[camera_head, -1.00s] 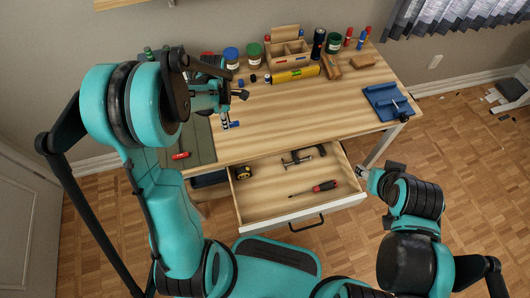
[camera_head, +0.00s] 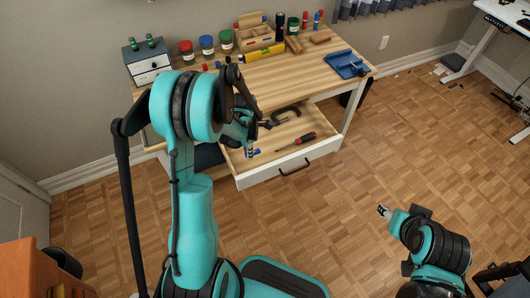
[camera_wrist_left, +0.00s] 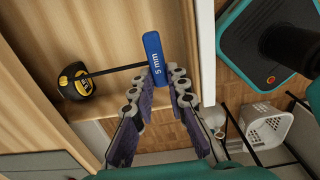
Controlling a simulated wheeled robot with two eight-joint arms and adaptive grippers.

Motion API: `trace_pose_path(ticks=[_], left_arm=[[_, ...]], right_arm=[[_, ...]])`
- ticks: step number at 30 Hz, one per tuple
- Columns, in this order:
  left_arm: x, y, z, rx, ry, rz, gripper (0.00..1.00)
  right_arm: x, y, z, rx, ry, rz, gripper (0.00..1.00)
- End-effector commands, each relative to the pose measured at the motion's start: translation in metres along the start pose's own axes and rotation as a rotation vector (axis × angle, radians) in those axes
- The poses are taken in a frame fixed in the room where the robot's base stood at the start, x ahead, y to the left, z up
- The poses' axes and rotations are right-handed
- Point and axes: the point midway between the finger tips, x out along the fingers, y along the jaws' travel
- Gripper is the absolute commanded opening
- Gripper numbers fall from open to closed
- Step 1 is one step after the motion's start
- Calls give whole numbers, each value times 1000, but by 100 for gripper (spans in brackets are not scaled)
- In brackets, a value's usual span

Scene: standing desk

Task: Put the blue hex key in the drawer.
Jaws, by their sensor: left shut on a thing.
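The drawer (camera_head: 262,175) under the desk is pulled open. My left gripper (camera_head: 251,146) is over its left part. The gripper is shut on the blue hex key (camera_head: 254,152), whose blue handle marked "5 mm" (camera_wrist_left: 154,46) shows at the fingertips (camera_wrist_left: 163,72) in the left wrist view. The key's dark shaft points left there, toward a yellow-black tape measure (camera_wrist_left: 75,80). I cannot tell whether the key touches the drawer floor. My right gripper (camera_head: 384,212) is over the floor at the right, away from the desk; its jaws are too small to read.
A screwdriver (camera_head: 296,142) and a dark clamp (camera_head: 285,115) lie in the drawer. The desktop (camera_head: 300,70) holds jars (camera_head: 207,45), a yellow level (camera_head: 264,54), a blue tray (camera_head: 346,64) and a small drawer box (camera_head: 147,65). Open floor lies to the right.

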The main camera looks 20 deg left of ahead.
Motion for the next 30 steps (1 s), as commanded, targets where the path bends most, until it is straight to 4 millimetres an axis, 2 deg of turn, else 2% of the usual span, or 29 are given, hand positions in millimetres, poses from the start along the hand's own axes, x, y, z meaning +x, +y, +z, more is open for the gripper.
trace_pose_path(ticks=[1, 6, 11, 16, 28, 29, 30], left_arm=[[12, 0, 0, 0, 0, 0, 0], [46, 0, 0, 1, 0, 0, 0], [61, 0, 0, 1, 0, 0, 0], [87, 0, 0, 1, 0, 0, 0], [92, 0, 0, 1, 0, 0, 0], [92, 0, 0, 1, 0, 0, 20], [91, 0, 0, 1, 0, 0, 30]], right_arm=[[6, 0, 4, 0, 0, 0, 47], [18, 0, 13, 0, 0, 0, 47], [24, 0, 17, 0, 0, 0, 47], [34, 0, 24, 0, 0, 0, 47], [33, 0, 24, 0, 0, 0, 47], [33, 0, 24, 0, 0, 0, 47], [33, 0, 24, 0, 0, 0, 47]])
